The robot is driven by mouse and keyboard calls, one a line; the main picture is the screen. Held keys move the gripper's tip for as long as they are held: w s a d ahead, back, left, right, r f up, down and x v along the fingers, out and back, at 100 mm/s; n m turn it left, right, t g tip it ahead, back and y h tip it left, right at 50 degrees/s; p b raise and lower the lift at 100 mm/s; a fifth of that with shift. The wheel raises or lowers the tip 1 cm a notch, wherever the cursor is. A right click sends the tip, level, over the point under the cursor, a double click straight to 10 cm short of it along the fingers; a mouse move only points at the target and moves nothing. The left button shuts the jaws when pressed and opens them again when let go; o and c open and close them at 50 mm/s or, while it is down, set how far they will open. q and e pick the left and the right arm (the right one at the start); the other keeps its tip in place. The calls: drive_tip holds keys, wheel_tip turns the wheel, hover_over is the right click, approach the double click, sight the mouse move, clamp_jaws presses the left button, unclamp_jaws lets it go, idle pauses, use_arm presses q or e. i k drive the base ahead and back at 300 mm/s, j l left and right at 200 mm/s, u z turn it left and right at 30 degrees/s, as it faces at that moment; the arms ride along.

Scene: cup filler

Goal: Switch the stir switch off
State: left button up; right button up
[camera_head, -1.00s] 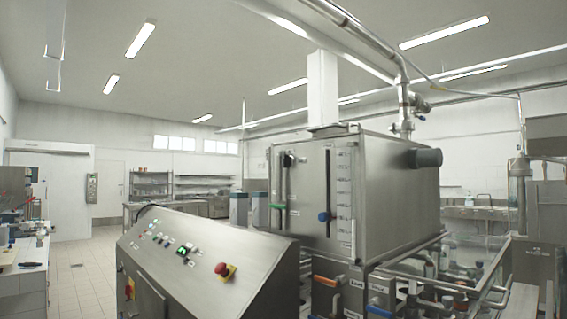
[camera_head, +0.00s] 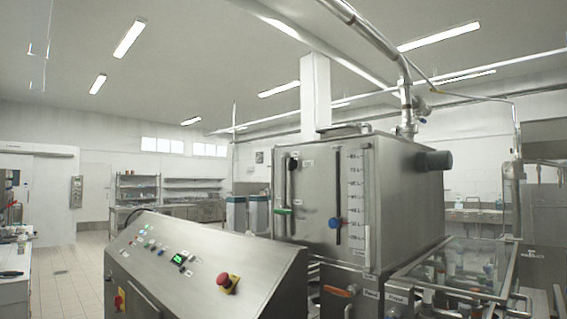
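A sloped steel control console (camera_head: 250,255) stands at the lower middle of the head view. Neither of my grippers is in view.
A large steel tank (camera_head: 345,195) with a vertical gauge stands just behind the console on the right. Pipes and a clear-topped frame (camera_head: 460,270) are at its right. A bench (camera_head: 14,280) is at the far left, with open tiled floor (camera_head: 68,275) between it and the console.

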sight(292, 163)
drive_tip(key=i+j, duration=0.15)
drive_tip(key=j, duration=0.2)
drive_tip(key=i+j+z, duration=0.1)
drive_tip(key=j, duration=0.2)
drive_tip(key=i+j, duration=0.2)
drive_tip(key=j, duration=0.15)
drive_tip(key=i+j+z, duration=0.1)
drive_tip(key=i+j, duration=0.2)
drive_tip(key=j, duration=0.35)
drive_tip(key=z, duration=0.05)
